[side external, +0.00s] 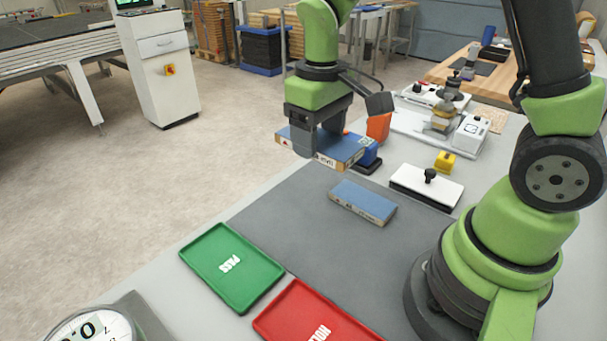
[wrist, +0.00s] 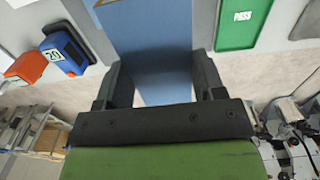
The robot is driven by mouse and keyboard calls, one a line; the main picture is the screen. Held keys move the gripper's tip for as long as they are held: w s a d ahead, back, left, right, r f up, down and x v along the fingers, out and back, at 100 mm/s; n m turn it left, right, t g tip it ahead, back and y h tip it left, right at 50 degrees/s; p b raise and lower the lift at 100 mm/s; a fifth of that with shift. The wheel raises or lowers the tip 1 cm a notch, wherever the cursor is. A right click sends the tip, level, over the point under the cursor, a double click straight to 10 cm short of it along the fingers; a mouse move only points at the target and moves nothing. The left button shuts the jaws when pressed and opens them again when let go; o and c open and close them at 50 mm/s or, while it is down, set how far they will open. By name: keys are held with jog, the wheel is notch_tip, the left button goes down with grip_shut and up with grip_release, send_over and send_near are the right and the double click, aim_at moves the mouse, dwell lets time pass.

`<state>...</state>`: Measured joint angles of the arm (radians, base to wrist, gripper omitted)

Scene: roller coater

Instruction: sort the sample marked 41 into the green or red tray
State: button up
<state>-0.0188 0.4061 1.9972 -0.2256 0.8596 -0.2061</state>
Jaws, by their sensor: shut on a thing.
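My gripper (side external: 318,138) is shut on a flat blue-topped sample (side external: 345,150) with a printed pale edge, held above the far left part of the grey mat. Its markings are too small to read, so I cannot tell if it is 41. The sample's blue face also fills the space between the fingers in the wrist view (wrist: 152,45). A second blue sample (side external: 362,202) lies on the mat. The green tray (side external: 205,268), lettered PASS, lies at the front left; it shows in the wrist view (wrist: 240,35). The red tray (side external: 275,322) beside it is cut off below. Both trays look empty.
A blue gauge (wrist: 65,50) showing 20 and an orange item (side external: 378,127) stand near the held sample. A white block with a black knob (side external: 428,185) and a yellow block (side external: 445,161) lie right. A round dial (side external: 92,328) is at front left. The mat (side external: 300,235) is mostly clear.

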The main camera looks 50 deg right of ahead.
jog(key=w+a+f, duration=0.4)
jog(key=a, duration=0.3)
send_near(230, 264)
jog(key=shift+f, duration=3.1)
jog(key=o, duration=1)
jog(key=shift+r, duration=3.55)
